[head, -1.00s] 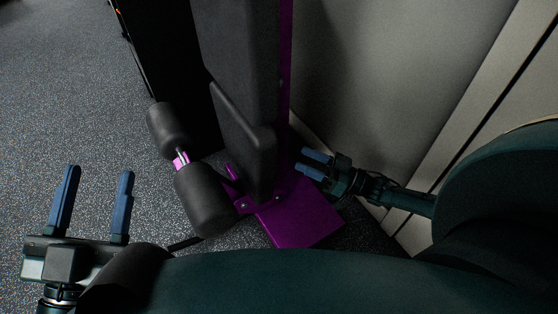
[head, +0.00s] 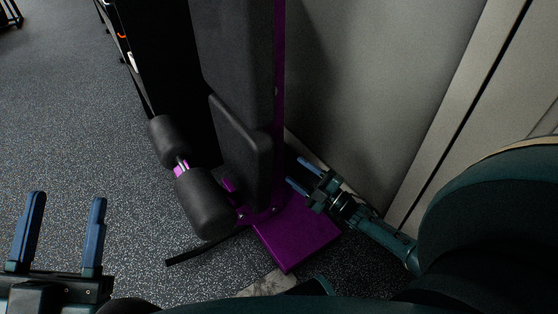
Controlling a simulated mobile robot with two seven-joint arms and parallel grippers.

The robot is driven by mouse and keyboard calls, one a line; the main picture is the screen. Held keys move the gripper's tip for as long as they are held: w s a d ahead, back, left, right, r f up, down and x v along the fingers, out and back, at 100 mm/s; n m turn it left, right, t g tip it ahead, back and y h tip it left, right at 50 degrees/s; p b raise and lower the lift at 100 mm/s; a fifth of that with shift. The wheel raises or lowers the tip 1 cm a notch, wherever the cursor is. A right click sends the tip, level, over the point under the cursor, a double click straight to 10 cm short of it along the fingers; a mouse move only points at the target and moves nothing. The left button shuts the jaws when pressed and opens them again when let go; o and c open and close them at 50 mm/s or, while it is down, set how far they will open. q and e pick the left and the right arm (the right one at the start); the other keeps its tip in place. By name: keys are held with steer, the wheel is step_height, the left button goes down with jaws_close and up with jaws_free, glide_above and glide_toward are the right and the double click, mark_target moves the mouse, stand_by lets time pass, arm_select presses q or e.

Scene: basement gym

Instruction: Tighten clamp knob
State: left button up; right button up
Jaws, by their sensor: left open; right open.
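No clamp knob can be made out for certain. A purple-framed gym bench (head: 296,232) with black pads (head: 243,150) stands folded upright near the wall. Two black foam rollers (head: 205,204) stick out from its lower left side, with a short purple piece (head: 229,185) beside them. My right gripper (head: 299,172) is open and empty, just right of the lower pad and above the purple base, fingers pointing up-left. My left gripper (head: 64,230) is open and empty above the floor at lower left, fingers pointing up, away from the bench.
A light panelled wall (head: 370,100) closes off the right side. A dark tall object (head: 160,60) stands behind the bench at left. A thin black bar (head: 200,248) lies low beside the rollers. Speckled floor (head: 70,110) is clear at left.

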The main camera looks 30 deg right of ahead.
arm_select(q)
steer(key=shift+s+a+r+m+h+b, duration=0.15)
steer(key=shift+r+m+h+b, duration=0.25)
steer(key=shift+r+m+h, duration=0.5)
steer(key=shift+s+r+m+h+b, duration=0.2)
steer(key=shift+r+m+h+b, duration=0.2)
steer(key=shift+r+m+h, duration=0.45)
arm_select(e)
steer(key=x, duration=0.7)
steer(key=shift+w+a, duration=0.15)
steer(key=shift+w, duration=0.05)
steer(key=shift+c, duration=0.3)
arm_select(q)
steer(key=shift+w+f+y, duration=0.2)
steer(key=shift+y, duration=0.05)
arm_select(e)
steer(key=c, duration=0.6)
